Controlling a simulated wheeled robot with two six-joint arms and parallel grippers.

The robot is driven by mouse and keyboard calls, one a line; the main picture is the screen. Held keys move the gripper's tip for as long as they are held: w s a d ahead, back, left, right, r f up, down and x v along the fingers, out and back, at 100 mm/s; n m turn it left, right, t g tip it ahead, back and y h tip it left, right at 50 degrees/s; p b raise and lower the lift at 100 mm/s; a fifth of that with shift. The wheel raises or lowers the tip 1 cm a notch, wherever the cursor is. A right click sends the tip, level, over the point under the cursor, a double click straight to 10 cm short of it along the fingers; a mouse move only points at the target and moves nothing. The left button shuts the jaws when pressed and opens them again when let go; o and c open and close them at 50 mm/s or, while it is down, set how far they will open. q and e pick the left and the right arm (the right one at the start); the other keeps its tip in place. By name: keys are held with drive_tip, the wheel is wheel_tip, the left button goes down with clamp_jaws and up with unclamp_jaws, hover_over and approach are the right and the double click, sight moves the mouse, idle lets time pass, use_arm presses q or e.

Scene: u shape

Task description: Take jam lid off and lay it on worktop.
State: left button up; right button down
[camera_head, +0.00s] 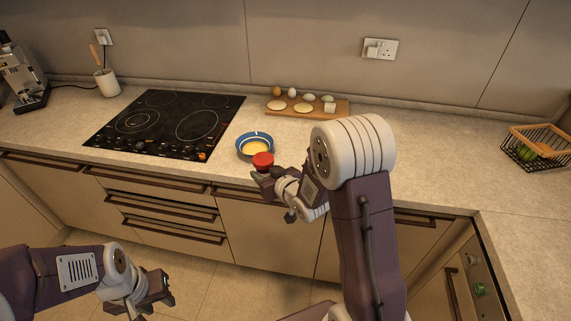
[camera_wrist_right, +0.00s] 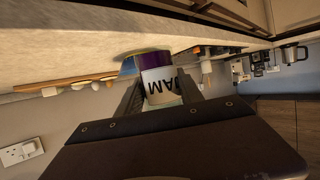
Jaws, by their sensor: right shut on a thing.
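The jam jar (camera_wrist_right: 158,80) shows in the right wrist view with a white JAM label and a dark purple band. My right gripper (camera_wrist_right: 161,92) is shut on it, one finger on each side. In the head view a round red top, which looks like the jam lid (camera_head: 263,159), shows at the tip of my right gripper (camera_head: 266,176), at the worktop's front edge. The jar body is mostly hidden there. My left gripper (camera_head: 163,289) hangs low over the floor, away from the worktop. Its finger opening is not clear.
A blue-rimmed bowl (camera_head: 255,149) with yellow contents sits just behind the red top. A wooden board (camera_head: 294,113) with eggs and round pieces lies farther back. A black hob (camera_head: 150,138) is to the left. The worktop (camera_head: 455,155) is clear to the right, up to a wire basket (camera_head: 520,160).

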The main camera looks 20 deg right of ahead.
drive_tip(key=a+f+n+g+y, duration=0.1)
drive_tip(key=a+n+y, duration=0.2)
drive_tip(key=a, duration=0.9)
drive_tip(key=shift+s, duration=0.45)
